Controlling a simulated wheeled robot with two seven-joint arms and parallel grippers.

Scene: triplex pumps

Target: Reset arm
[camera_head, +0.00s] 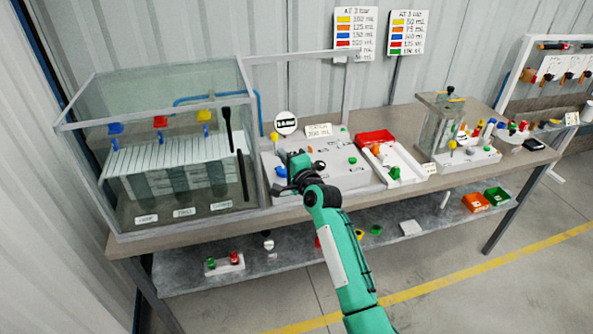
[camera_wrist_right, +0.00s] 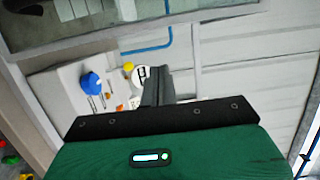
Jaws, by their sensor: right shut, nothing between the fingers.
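My right arm is green and reaches up from the bottom of the head view. Its black gripper (camera_head: 283,184) is over the front left part of the grey panel block (camera_head: 340,171) on the table. In the right wrist view the dark fingers (camera_wrist_right: 158,86) are together with nothing between them. A blue knob (camera_wrist_right: 93,83), a yellow knob (camera_wrist_right: 128,67) and a round gauge (camera_wrist_right: 141,76) show beyond them. Whether the gripper touches the panel I cannot tell. My left gripper is not in view.
A glass tank (camera_head: 100,154) with coloured valves stands left of the gripper. A red tray (camera_head: 375,137) and a white tray (camera_head: 400,160) lie to the right, with a small clear apparatus (camera_head: 438,128) beyond. A lower shelf (camera_head: 190,276) holds small parts.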

